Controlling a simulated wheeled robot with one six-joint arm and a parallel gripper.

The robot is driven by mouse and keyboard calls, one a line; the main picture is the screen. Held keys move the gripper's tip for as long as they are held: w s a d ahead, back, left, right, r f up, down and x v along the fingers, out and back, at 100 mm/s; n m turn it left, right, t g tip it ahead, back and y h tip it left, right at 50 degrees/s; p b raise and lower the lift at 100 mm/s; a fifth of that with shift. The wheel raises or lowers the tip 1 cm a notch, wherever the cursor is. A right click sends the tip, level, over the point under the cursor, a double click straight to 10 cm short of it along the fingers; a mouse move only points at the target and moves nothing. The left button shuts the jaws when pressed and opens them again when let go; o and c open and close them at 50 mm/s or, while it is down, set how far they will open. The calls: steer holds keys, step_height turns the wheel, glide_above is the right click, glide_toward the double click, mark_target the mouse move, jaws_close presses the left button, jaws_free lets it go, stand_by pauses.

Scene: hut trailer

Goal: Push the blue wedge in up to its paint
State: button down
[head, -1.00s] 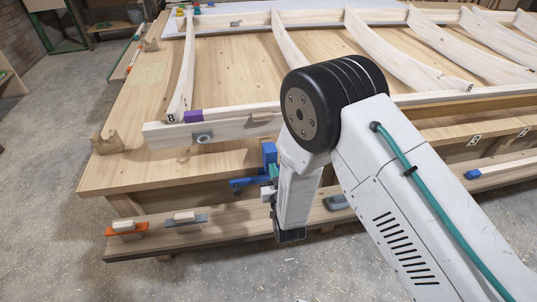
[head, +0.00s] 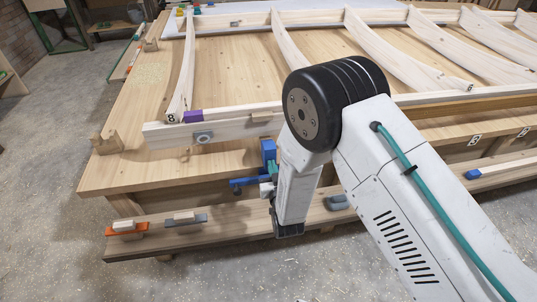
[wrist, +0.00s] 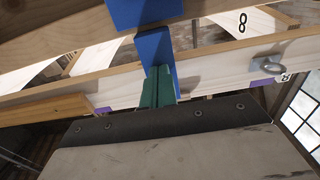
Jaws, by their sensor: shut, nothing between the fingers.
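A blue block (head: 269,150) stands under the front edge of the pale rail (head: 240,127), and I take it for the blue wedge. In the wrist view a blue piece (wrist: 152,48) shows straight ahead of my green fingertips, against the pale rail. My gripper (wrist: 158,78) is shut and empty, its fingers together and pointing at that piece. The tips overlap the lower end of the blue piece; I cannot tell whether they touch. In the head view my gripper (head: 272,168) is just below the blue block. How deep the wedge sits is hidden.
A second blue piece (wrist: 145,12) is at the top of the wrist view. A metal eye bolt (wrist: 267,66) sticks out to the right. A blue bar (head: 245,182) is left of my gripper. An orange-based tool (head: 126,229) lies on the lower plank.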

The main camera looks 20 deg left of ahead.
steer(key=shift+x, duration=0.9)
steer(key=shift+d, duration=0.1)
steer(key=s+d+r, duration=0.2)
steer(key=s+r, duration=0.2)
steer(key=r, duration=0.1)
steer(key=shift+d, duration=0.25)
stand_by(0.5)
steer(key=shift+s, duration=0.1)
